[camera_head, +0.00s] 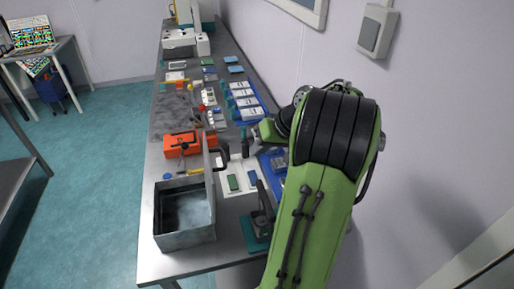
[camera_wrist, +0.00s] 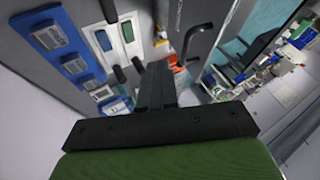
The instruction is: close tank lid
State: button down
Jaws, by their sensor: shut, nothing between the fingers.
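The tank (camera_head: 185,238) is an open grey metal box at the near left of the bench in the head view.
An orange case (camera_head: 182,144) lies behind the tank. A white board with green pieces (camera_head: 236,187) and a teal-based device (camera_head: 257,232) are right of the tank. Blue trays (camera_head: 246,104) line the bench's right side by the wall.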

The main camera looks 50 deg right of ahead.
jog(key=w+a+f, duration=0.3)
jog(key=w+f, duration=0.1)
jog(key=w, duration=0.1)
jog(key=shift+a+f+b, duration=0.4)
jog(key=shift+w+r, duration=0.1)
jog(key=shift+w, duration=0.05)
